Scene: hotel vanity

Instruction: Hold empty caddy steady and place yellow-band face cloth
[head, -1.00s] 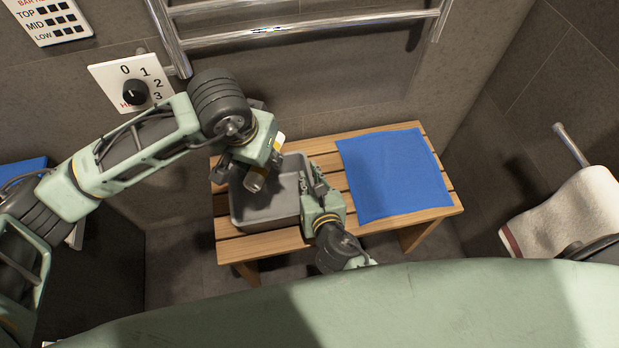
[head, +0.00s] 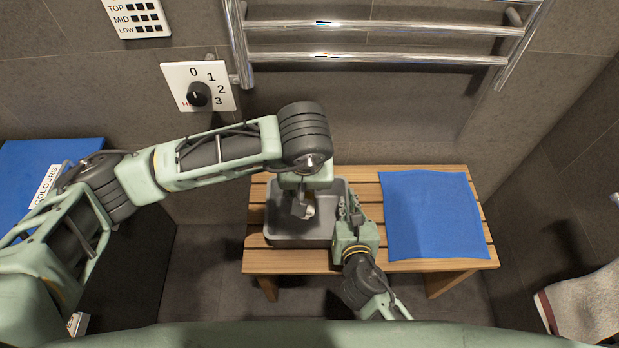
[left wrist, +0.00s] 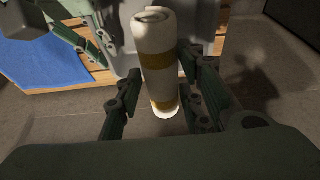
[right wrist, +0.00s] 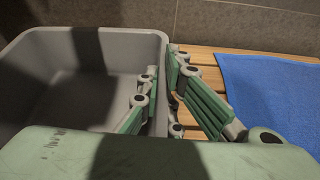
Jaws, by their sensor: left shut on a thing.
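The empty grey caddy (head: 300,240) stands on the left part of the wooden bench; its inside also shows in the right wrist view (right wrist: 60,85). My right gripper (right wrist: 163,75) has one finger inside and one outside the caddy's right wall and is shut on that wall. My left gripper (left wrist: 160,85) is shut on a rolled white face cloth with yellow bands (left wrist: 158,60). In the head view the cloth (head: 309,210) is over the caddy, partly hidden by the gripper. Whether it touches the caddy cannot be told.
A blue cloth (head: 435,215) lies flat on the right of the bench (head: 330,262). A towel rail (head: 380,58) and a dial panel (head: 197,87) are on the wall behind. A white towel (head: 585,305) hangs at the far right.

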